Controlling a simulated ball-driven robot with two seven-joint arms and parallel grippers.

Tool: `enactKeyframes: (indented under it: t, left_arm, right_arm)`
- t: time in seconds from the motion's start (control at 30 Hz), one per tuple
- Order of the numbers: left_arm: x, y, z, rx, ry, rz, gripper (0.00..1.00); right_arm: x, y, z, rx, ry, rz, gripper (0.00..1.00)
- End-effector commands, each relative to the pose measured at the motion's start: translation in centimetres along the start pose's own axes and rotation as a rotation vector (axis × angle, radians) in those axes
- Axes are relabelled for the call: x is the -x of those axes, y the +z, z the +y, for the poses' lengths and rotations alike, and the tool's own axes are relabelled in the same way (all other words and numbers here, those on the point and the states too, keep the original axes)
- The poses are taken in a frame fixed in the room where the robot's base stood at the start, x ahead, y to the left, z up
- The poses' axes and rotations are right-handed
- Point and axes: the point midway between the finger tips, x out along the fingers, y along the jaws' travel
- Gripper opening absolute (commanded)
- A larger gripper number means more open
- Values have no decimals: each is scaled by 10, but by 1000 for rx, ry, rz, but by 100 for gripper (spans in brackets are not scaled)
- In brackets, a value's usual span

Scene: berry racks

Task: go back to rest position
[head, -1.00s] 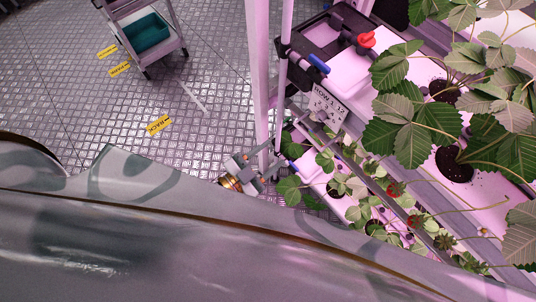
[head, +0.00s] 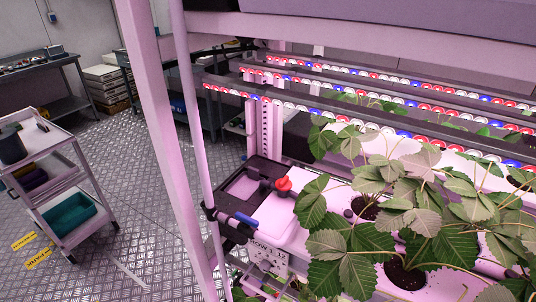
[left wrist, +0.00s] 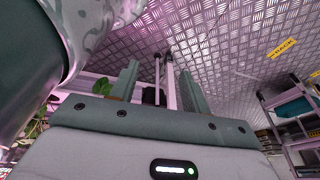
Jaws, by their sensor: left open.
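My left gripper (left wrist: 160,85) shows in the left wrist view with its two fingers apart and nothing between them. Past the fingers are a rack post and the metal floor. Neither gripper shows in the head view now. My right gripper is in no current view.
In the head view a strawberry rack with leafy plants (head: 400,220) and rows of lights fills the right. A pink rack post (head: 165,150) stands in front of it. A grey cart (head: 50,180) with a teal bin (head: 69,214) is at left. Patterned metal floor (head: 130,190) lies open between.

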Motion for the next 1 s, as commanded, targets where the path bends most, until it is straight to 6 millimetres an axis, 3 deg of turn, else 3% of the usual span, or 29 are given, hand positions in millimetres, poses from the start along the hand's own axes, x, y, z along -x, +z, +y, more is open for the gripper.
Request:
enactKeyframes:
  t: [0.03, 0.1, 0.2, 0.27, 1.0]
  left_arm:
    - [-4, 29, 7, 26, 8, -82, 47]
    - [-4, 60, 16, 56, 19, -169, 47]
    - [-3, 85, 27, 87, 31, -236, 47]
    - [-6, 88, 34, 103, 37, -245, 47]
    - [-6, 88, 34, 103, 37, -245, 47]
  right_arm:
    - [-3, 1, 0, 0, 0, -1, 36]
    - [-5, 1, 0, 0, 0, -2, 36]
    - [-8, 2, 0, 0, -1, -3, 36]
    - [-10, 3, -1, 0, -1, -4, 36]
    - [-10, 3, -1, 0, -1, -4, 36]
